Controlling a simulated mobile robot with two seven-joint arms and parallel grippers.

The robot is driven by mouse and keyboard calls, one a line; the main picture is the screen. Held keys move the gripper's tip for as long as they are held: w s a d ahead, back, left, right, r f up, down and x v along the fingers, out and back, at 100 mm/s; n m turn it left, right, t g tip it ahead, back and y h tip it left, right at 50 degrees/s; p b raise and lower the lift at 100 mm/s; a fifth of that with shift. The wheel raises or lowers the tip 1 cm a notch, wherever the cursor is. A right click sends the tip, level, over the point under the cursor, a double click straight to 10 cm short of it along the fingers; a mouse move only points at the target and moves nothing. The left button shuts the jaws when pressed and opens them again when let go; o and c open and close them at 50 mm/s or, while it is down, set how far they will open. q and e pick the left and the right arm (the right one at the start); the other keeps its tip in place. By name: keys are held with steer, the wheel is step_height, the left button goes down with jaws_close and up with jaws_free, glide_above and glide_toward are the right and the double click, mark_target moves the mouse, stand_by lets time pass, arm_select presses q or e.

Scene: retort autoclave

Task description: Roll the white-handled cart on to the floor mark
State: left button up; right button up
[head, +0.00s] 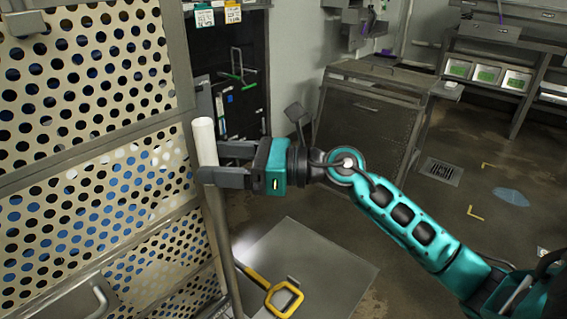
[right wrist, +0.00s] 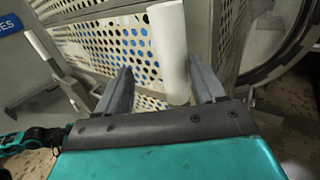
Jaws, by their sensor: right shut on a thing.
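The cart (head: 95,235) with cream perforated panels in a grey frame fills the left of the head view. Its upright white handle (head: 204,135) stands at its right edge, and also shows in the right wrist view (right wrist: 168,45). My right gripper (head: 222,163) reaches in from the right and is shut on the white handle, one finger on each side. Yellow corner marks (head: 474,212) lie on the floor at the right, near a bluish patch (head: 511,196), well apart from the cart. My left gripper is not seen.
A yellow loop handle (head: 284,299) is low beside the cart, over a pale floor plate (head: 325,270). A grey cabinet (head: 365,130) stands behind my right arm. A floor drain (head: 441,171) lies near the marks. Open floor surrounds the marks; a bench (head: 510,60) stands at the back right.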

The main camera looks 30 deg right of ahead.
arm_select(q)
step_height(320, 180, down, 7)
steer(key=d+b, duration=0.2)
steer(key=b, duration=0.7)
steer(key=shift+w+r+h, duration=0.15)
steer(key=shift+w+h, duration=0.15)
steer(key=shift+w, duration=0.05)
arm_select(e)
steer(key=v, duration=1.4)
steer(key=shift+s, duration=0.3)
steer(key=shift+d+r, duration=0.1)
steer(key=shift+d, duration=0.05)
arm_select(q)
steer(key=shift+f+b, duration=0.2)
steer(key=shift+b, duration=0.15)
